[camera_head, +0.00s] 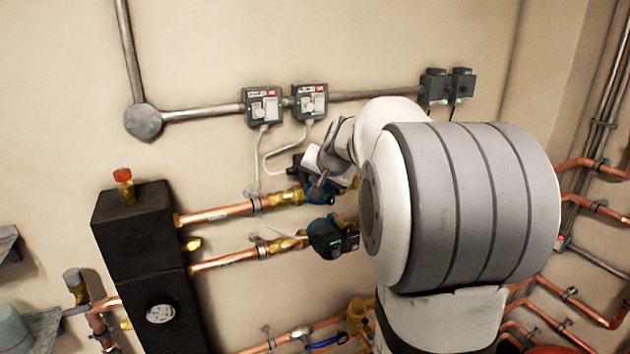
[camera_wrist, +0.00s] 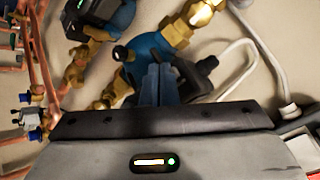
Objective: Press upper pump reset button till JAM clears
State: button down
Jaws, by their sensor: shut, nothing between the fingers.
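The upper pump (camera_head: 322,192) has a blue body on the upper copper pipe. My gripper (camera_head: 316,188) is in front of it and covers much of it in the head view. In the wrist view the upper pump (camera_wrist: 140,52) shows its blue body and brass fittings behind my gripper (camera_wrist: 157,68). The fingers are together and empty, pointing at the pump. I cannot tell whether the fingertips touch it. Its reset button and any JAM display are hidden. The lower pump (camera_head: 333,238), black-faced with a small green light, sits below; it also shows in the wrist view (camera_wrist: 100,18).
Two grey switch boxes (camera_head: 287,104) are on the wall above, with pale cables hanging to the pumps. A black manifold block (camera_head: 140,245) with a gauge stands left. Copper pipes (camera_head: 225,213) run beside the pumps. Two dark sockets (camera_head: 447,87) are farther right.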

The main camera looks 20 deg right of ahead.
jog(key=shift+s+b, duration=0.3)
jog(key=shift+s, duration=0.3)
jog(key=s+b, duration=0.2)
jog(key=s, duration=0.3)
jog(key=shift+d+b, duration=0.1)
jog(key=shift+b, duration=0.25)
dwell(0.5)
